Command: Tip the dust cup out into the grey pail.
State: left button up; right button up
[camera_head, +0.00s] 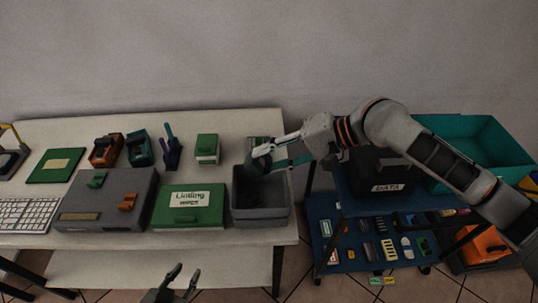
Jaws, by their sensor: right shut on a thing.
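The grey pail (262,217) stands at the right end of the white table, its open top facing up. My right gripper (264,157) reaches in from the right and is shut on a dark grey-green cup (252,165), which looks like the dust cup. The cup is over the back part of the pail's opening. The fingers partly cover it, so its tilt and contents cannot be made out. My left gripper (177,282) is low at the bottom edge, in front of the table, open and empty.
A green box labelled wipes (188,217) stands close left of the pail. Further left are a grey case (92,216) and a keyboard (27,215). A small green box (207,150) stands behind. Right of the table are a blue cart (325,207) and a teal bin (505,150).

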aim_at(270, 167)
jog(key=shift+d+f+y+b, duration=0.1)
jog(key=shift+f+y+b, duration=0.25)
jog(key=shift+y, duration=0.05)
jog(key=f+y+b, duration=0.1)
jog(key=y+b, duration=0.1)
jog(key=b, duration=0.5)
jog(key=f+t+y+b, duration=0.1)
jog(key=y+b, duration=0.2)
jog(key=b, duration=0.5)
jog(key=shift+d+f, duration=0.2)
jog(key=shift+f+y+b, duration=0.1)
jog(key=shift+y+b, duration=0.3)
jog(key=shift+b, duration=0.3)
jog(key=shift+f+y+b, duration=0.1)
jog(key=shift+y+b, duration=0.2)
jog(key=shift+b, duration=0.3)
pick_arm(q)
notch_tip(270, 167, down, 13)
jog(key=w+d+b, duration=0.1)
jog(key=d+b, duration=0.1)
jog(key=shift+m+h, duration=0.3)
jog(key=shift+m, duration=0.1)
pick_arm(e)
jog(key=shift+r+t+y, duration=0.4)
jog(key=shift+r+y, duration=0.1)
jog(key=shift+y, duration=0.1)
